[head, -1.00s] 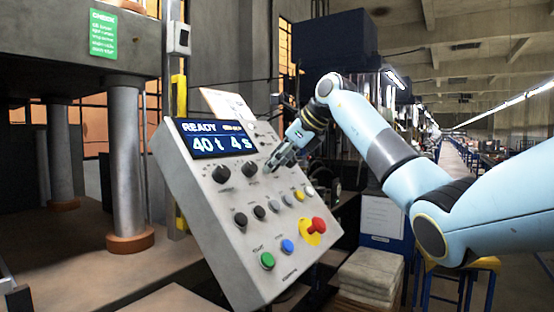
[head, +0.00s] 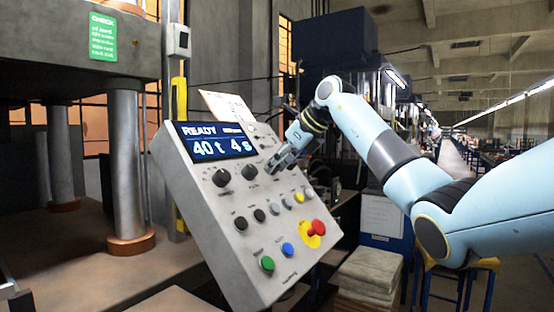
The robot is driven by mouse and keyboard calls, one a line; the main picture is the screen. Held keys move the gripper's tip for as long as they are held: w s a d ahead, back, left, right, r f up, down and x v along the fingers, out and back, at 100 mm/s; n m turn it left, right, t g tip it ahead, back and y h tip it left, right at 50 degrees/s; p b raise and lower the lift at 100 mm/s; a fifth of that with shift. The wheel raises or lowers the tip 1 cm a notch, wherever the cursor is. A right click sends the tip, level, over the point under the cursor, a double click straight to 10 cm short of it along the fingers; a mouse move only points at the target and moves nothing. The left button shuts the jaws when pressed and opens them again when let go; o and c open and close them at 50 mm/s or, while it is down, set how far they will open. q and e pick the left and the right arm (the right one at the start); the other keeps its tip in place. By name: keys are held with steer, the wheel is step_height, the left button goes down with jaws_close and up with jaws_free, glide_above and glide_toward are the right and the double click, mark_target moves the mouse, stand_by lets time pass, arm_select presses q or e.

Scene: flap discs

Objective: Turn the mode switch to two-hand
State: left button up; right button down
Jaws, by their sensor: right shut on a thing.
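The grey sloped control panel (head: 205,215) stands in the middle, with a lit display (head: 215,141) reading READY, 40 t and 4 s. Two black knobs, the left one (head: 221,177) and the middle one (head: 249,173), sit below the display. My right gripper (head: 271,166) is at the right end of this knob row, shut on what seems to be the mode switch. Its fingers hide that switch, so its pointer cannot be seen, and the labels are too small to read. My left gripper is not in view.
Lower on the panel are several small buttons, a green button (head: 267,264), a blue button (head: 288,249) and a red emergency stop (head: 317,228) on yellow. A press column (head: 125,170) stands at left. A stack of folded cloths (head: 368,275) lies at right.

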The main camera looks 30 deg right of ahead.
steer(key=shift+r+m+p, duration=0.15)
steer(key=shift+m+p, duration=1.25)
steer(key=shift+m, duration=0.6)
steer(key=shift+w+d, duration=0.1)
steer(key=c, duration=1)
jaws_free()
steer(key=shift+o, duration=0.2)
steer(key=v, duration=1.2)
steer(key=shift+w+d, duration=0.1)
steer(key=shift+w, duration=0.05)
